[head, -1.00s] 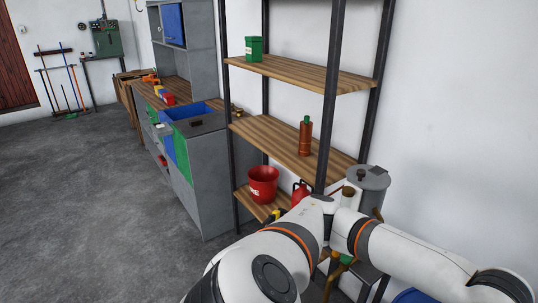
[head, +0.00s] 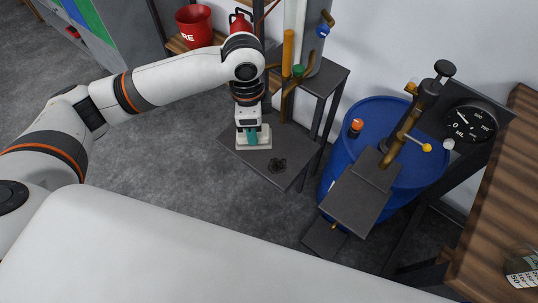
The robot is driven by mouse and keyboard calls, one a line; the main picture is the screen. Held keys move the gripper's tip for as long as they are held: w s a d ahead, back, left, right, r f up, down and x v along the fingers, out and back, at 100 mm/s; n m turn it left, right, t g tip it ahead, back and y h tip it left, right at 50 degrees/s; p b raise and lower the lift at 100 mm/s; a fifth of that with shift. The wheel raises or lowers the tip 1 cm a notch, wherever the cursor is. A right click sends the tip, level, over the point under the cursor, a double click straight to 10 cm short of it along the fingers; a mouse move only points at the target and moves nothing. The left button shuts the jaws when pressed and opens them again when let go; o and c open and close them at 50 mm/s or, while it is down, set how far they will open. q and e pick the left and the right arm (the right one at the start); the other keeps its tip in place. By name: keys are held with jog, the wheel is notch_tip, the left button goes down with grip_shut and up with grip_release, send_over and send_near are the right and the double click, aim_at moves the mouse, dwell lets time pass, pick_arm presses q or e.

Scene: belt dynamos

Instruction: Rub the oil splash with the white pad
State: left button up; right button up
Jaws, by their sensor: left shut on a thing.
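The white pad (head: 254,141) has a teal grip on top. My left gripper (head: 249,124) points down and is shut on that teal grip. The pad is over the left part of a dark square plate (head: 252,166); I cannot tell whether it touches it. The oil splash (head: 278,165) is a small black blot on the same plate, just to the right of the pad and apart from it. My right gripper is not in view.
A dark stand with a grey cylinder and brass taps (head: 288,55) rises behind the plate. To the right are a blue drum (head: 430,170), a hand pump (head: 407,125) and a round gauge (head: 468,124). A wooden bench (head: 510,170) lines the right edge. A red bucket (head: 194,27) is behind.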

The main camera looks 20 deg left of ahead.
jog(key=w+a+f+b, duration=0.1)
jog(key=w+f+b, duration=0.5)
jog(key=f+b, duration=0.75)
pick_arm(q)
jog(key=w+f+m+b, duration=0.2)
jog(key=f+m, duration=0.6)
jog(key=f, duration=0.1)
jog(key=w+d+f+m+b, duration=0.1)
jog(key=w+f+m+b, duration=0.2)
jog(key=f+m, duration=0.6)
jog(key=w+d+f+m+b, duration=0.1)
jog(key=w+f+m+b, duration=0.2)
jog(key=f+m, duration=0.6)
jog(key=shift+w+f, duration=0.2)
jog(key=shift+f, duration=0.95)
jog(key=shift+f+b, duration=0.1)
jog(key=shift+b, duration=0.25)
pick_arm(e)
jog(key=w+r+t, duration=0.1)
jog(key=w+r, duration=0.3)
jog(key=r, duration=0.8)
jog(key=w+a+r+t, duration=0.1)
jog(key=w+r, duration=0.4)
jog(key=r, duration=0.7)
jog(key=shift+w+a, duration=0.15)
pick_arm(q)
jog(key=shift+f, duration=0.2)
jog(key=shift+f, duration=0.1)
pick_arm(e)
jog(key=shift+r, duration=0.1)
